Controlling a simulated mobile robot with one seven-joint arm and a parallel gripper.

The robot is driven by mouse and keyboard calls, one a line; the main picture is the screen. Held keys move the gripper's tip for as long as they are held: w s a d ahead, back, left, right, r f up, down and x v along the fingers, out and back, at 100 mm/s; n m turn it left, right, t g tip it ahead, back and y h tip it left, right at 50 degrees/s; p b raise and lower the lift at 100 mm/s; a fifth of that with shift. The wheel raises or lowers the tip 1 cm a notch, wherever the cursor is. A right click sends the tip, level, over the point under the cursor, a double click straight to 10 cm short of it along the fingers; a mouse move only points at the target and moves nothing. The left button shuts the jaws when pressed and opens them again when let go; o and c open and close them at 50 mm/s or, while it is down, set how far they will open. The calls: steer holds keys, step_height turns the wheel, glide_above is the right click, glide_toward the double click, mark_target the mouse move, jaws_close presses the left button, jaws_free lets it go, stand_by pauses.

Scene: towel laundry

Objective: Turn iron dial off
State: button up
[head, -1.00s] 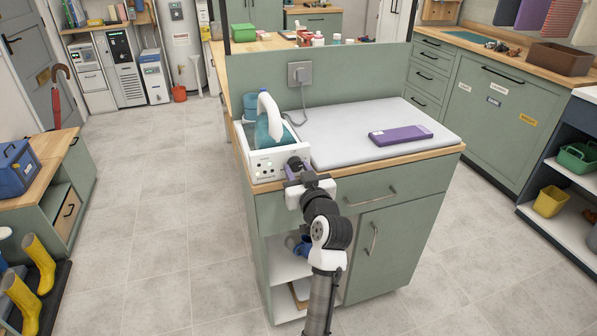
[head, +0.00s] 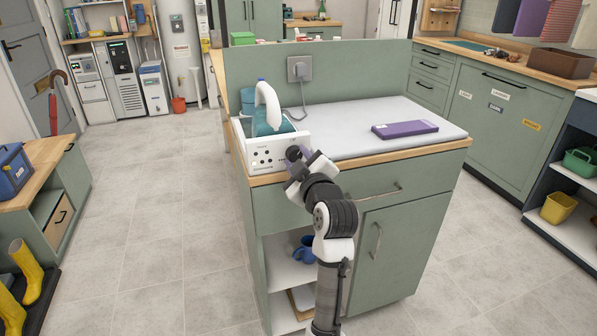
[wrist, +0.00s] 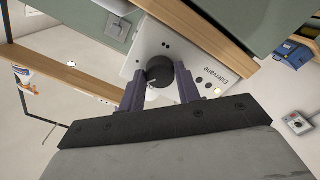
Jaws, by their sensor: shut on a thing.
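The iron station (head: 270,153) is a white box with a front control panel, at the left end of the counter. A teal iron with a white handle (head: 268,105) stands in it. A black round dial (wrist: 160,72) sits on the white panel in the wrist view, with a light mark on its face. My gripper (wrist: 160,84) has its two purple fingers on either side of the dial, shut on it. In the head view my gripper (head: 297,163) is at the right end of the panel and hides most of the dial.
A wall socket (head: 300,69) with a cord is behind. The cabinet (head: 400,210) stands below.

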steer(key=n+b, duration=0.4)
steer(key=n, duration=0.1)
steer(key=shift+f, duration=0.15)
steer(key=shift+n+b, duration=0.9)
steer(key=shift+n, duration=0.2)
steer(key=shift+r, duration=0.2)
steer(key=o, duration=1)
steer(key=b+v, duration=0.1)
steer(key=v, duration=1.3)
